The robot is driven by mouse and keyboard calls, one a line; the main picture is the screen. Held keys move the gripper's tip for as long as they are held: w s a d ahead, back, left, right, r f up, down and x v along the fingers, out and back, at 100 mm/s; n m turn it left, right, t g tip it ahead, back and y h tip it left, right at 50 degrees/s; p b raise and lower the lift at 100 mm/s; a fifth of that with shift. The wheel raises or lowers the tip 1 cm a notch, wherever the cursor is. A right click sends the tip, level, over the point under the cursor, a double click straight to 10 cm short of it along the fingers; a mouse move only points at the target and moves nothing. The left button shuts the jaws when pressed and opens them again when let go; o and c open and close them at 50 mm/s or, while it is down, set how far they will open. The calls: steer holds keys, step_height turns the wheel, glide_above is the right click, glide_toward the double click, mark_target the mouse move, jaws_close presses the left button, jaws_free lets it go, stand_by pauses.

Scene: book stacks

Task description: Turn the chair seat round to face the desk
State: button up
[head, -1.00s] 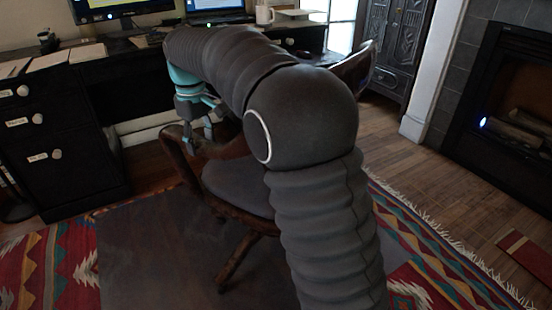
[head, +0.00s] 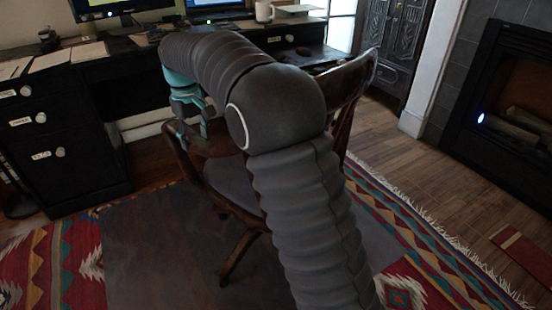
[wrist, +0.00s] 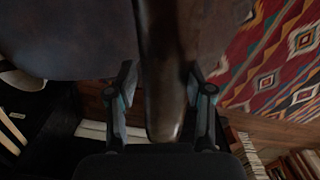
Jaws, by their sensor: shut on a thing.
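The wooden chair stands in front of the desk, with its grey seat (head: 228,182) partly hidden by my arm. Its backrest (head: 352,82) is on the right, so the seat faces roughly left, along the desk. My gripper (head: 190,122) is at the chair's left armrest end (head: 178,140). In the wrist view my gripper (wrist: 163,112) has one finger on each side of the dark wooden armrest (wrist: 163,70) and is shut on it. The grey seat also shows there (wrist: 65,40). The black desk (head: 85,95) is just behind the chair.
A dark floor mat (head: 150,250) and a patterned rug (head: 50,265) lie under and around the chair. Desk drawers (head: 60,150) are close on the left. A fireplace (head: 515,110) and carved cabinet (head: 390,45) stand right.

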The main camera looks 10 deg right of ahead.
mark_target(189, 128)
steer(key=shift+w+a+r+m+p, duration=0.15)
steer(key=shift+w+m+p, duration=0.15)
steer(key=shift+w+p, duration=0.25)
steer(key=shift+w+a+f+m, duration=0.15)
steer(key=shift+w+a+m, duration=0.2)
steer(key=shift+w, duration=0.35)
steer(key=shift+w+a+f+m, duration=0.1)
steer(key=shift+w+a+m, duration=0.2)
steer(key=shift+w, duration=0.4)
steer(key=shift+m, duration=0.95)
steer(key=shift+w+a, duration=0.2)
steer(key=shift+w, duration=0.8)
steer(key=shift+w+a, duration=0.2)
steer(key=shift+w, duration=0.8)
steer(key=o, duration=1.6)
steer(key=shift+r, duration=0.1)
